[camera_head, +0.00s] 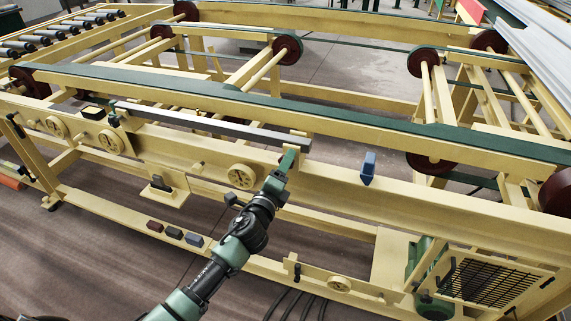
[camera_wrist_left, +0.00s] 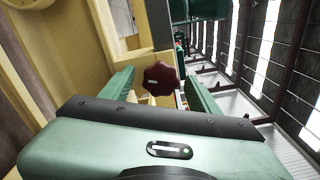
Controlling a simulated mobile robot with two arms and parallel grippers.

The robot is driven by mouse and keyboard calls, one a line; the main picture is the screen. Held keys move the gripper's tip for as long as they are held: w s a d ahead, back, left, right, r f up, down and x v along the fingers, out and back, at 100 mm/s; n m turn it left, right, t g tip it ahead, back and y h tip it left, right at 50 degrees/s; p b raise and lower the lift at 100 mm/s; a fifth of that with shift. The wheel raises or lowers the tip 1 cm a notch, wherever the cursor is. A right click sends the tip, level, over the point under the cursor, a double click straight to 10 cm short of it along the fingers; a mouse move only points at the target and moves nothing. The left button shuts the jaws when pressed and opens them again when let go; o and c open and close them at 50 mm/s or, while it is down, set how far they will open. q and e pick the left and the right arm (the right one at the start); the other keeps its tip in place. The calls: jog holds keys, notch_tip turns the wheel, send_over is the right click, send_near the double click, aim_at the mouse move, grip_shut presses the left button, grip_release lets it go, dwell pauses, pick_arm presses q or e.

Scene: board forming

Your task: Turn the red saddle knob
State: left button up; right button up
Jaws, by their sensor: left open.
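The red saddle knob (camera_wrist_left: 160,78) is dark red and lobed, with a small pale mark on its face. It shows in the left wrist view, between the two green fingers of my left gripper (camera_wrist_left: 160,92). The fingers stand apart on either side of it; I cannot tell whether either touches it. In the head view my left gripper (camera_head: 284,168) is at the front beam, by the right end of a long grey bar (camera_head: 200,123). I cannot make out the knob there. My right gripper is not in view.
The cream machine frame (camera_head: 330,205) carries round dials, one of them (camera_head: 241,176) left of my gripper. A blue pointed part (camera_head: 368,167) is on the beam to the right. Small blocks (camera_head: 174,233) sit on the lower rail. A green motor (camera_head: 428,275) stands at lower right.

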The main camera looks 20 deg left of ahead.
pick_arm(q)
jog(key=s, duration=0.6)
jog(key=shift+s+a, duration=0.15)
jog(key=shift+s, duration=0.15)
jog(key=s+a+f+n+g, duration=0.1)
jog(key=s+f+n+g, duration=0.3)
jog(key=f, duration=0.8)
jog(key=s+a+f+n+g+y, duration=0.15)
jog(key=s+f, duration=0.35)
jog(key=f, duration=0.7)
jog(key=s+a+f+n+g+h, duration=0.1)
jog(key=s+f+n+g, duration=0.3)
jog(key=f, duration=0.8)
jog(key=s+f+n+g, duration=0.2)
jog(key=s+f, duration=0.4)
jog(key=s, duration=0.7)
jog(key=s+f+n+g, duration=0.3)
jog(key=s+f+n, duration=0.2)
jog(key=s, duration=0.8)
jog(key=s+f+n+g, duration=0.2)
jog(key=s+f+n, duration=0.1)
jog(key=s+f, duration=0.6)
jog(key=s, duration=0.4)
jog(key=shift+n, duration=0.35)
jog(key=shift+d+g, duration=0.1)
jog(key=shift+g, duration=0.15)
